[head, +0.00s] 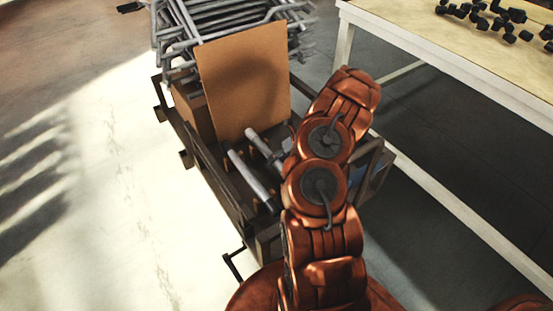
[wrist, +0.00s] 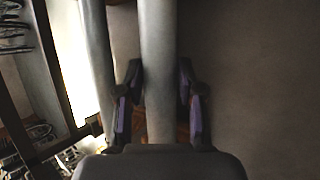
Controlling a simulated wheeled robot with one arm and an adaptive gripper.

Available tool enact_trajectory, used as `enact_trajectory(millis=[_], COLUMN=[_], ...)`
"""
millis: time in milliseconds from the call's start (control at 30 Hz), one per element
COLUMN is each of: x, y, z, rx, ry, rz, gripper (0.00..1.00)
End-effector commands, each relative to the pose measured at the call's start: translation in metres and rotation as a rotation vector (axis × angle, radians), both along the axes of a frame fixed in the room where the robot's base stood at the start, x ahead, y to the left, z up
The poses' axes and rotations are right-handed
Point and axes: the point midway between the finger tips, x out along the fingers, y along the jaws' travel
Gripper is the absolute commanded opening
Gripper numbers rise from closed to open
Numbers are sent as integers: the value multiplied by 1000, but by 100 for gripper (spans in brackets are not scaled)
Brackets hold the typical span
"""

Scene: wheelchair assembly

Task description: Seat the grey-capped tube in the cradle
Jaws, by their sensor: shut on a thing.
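Two grey tubes show on the cart in the head view. One tube (head: 250,176) lies slanted with a pale upper end and a dark lower end. The other tube (head: 258,142) is just behind it, partly hidden by my arm. In the wrist view my gripper (wrist: 158,105) has its fingers on both sides of a grey tube (wrist: 158,50), which runs up out of the picture. A second tube (wrist: 95,55) stands to its left, apart from the fingers. The tube ends are out of the wrist view, so I cannot tell which is grey-capped. No cradle is clearly visible.
A dark cart (head: 215,180) carries a brown board (head: 245,80) and stacked metal frames (head: 200,22). Several small pegs stand near the tubes. A table (head: 450,45) with black parts (head: 490,20) is at the upper right. The floor at left is clear.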

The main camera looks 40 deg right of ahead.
Motion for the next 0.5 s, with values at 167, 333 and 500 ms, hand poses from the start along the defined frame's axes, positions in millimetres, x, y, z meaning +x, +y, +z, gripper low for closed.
enact_trajectory(millis=[167, 333, 500], x=[0, 0, 0], y=[0, 0, 0], z=[-1, -3, -5], rx=[0, 1, 0], ry=[0, -1, -2], rz=[0, 0, 1], gripper=[0, 0, 0])
